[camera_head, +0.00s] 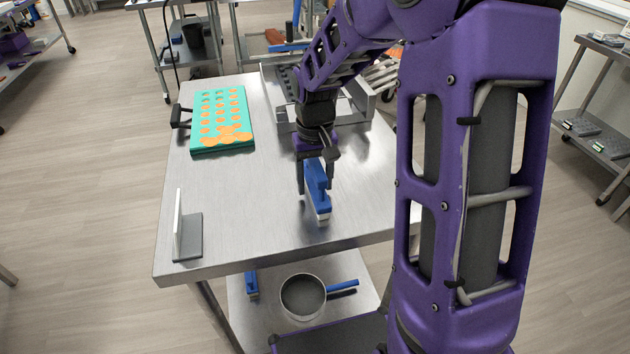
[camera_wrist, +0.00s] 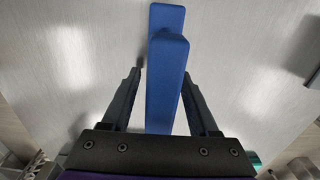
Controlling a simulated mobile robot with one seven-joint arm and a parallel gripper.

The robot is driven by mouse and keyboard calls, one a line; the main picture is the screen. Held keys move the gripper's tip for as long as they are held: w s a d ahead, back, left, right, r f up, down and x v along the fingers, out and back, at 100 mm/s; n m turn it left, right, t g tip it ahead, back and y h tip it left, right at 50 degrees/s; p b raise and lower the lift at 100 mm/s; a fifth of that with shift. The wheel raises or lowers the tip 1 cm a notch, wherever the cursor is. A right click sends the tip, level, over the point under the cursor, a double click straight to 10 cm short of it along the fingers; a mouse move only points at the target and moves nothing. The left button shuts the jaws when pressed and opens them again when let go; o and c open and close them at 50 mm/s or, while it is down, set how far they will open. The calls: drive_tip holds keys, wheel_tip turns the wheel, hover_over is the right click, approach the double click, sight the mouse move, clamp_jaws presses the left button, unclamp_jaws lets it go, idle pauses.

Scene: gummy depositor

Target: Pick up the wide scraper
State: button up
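A blue tool (camera_head: 317,182), which seems to be the wide scraper, is on the steel table with a pale lower end near the tabletop. Its blue handle (camera_wrist: 167,75) also shows in the wrist view and runs between my fingers. My gripper (camera_head: 315,190) points down over the tool with one finger on each side. In the wrist view, a narrow gap shows between the left finger and the handle, while the right finger is close against its edge. My gripper looks open around the handle. The tool's lower working edge is mostly hidden.
A teal mold with orange shapes (camera_head: 222,122) lies at the back left of the steel table (camera_head: 260,225). A grey-and-white L-shaped piece (camera_head: 187,240) stands at the front left. A pot (camera_head: 303,298) sits on the lower shelf. The table's front middle is clear.

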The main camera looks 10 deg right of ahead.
sight(315, 161)
clamp_jaws()
drive_tip(key=shift+r, duration=0.15)
wheel_tip(315, 161, up, 10)
drive_tip(key=shift+f+p, duration=0.1)
drive_tip(key=shift+p, duration=0.75)
drive_tip(key=shift+c, duration=2.3)
unclamp_jaws()
clamp_jaws()
